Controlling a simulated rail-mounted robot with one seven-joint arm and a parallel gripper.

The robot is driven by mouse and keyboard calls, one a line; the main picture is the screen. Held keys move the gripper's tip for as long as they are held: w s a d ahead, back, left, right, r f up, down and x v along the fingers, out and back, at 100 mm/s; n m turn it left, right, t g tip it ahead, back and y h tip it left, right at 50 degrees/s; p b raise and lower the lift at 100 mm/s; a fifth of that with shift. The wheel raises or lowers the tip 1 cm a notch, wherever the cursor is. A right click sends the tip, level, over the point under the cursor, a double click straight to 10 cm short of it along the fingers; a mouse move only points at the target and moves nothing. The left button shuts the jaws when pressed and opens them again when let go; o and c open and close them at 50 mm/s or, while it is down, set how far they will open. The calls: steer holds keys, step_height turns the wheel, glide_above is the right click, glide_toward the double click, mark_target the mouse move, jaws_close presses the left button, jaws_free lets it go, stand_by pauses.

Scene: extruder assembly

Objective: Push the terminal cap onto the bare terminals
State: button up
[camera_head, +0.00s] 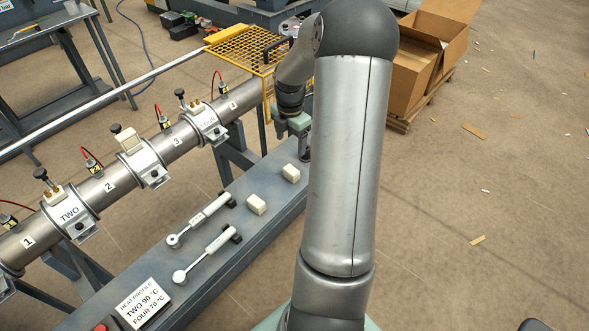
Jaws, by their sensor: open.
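Two beige terminal caps lie on the grey bench: a nearer cap (256,204) and a farther cap (291,173). A third beige cap (130,140) sits on top of the middle heater band. Small brass bare terminals (54,191) show on the band marked TWO, and more bare terminals (199,108) show on the band at the upper right, whose label is hard to read. My gripper (291,132) is open above the far end of the bench, beyond the farther cap and apart from it. My arm partly hides that end. Nothing shows between the fingers.
Two white-handled tools (200,220) lie on the bench (190,273) beside a heat profile sign (143,303). The numbered barrel (92,190) runs along its left, with clamp knobs and red wires standing up. A yellow grate (250,46) and cardboard boxes (425,50) stand behind.

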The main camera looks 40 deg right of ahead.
glide_toward(291, 170)
step_height(291, 170, down, 5)
steer(key=shift+s+a+f, duration=0.1)
steer(key=shift+s, duration=0.05)
steer(key=shift+d+f, duration=0.2)
steer(key=shift+f, duration=2.45)
steer(key=c, duration=1.1)
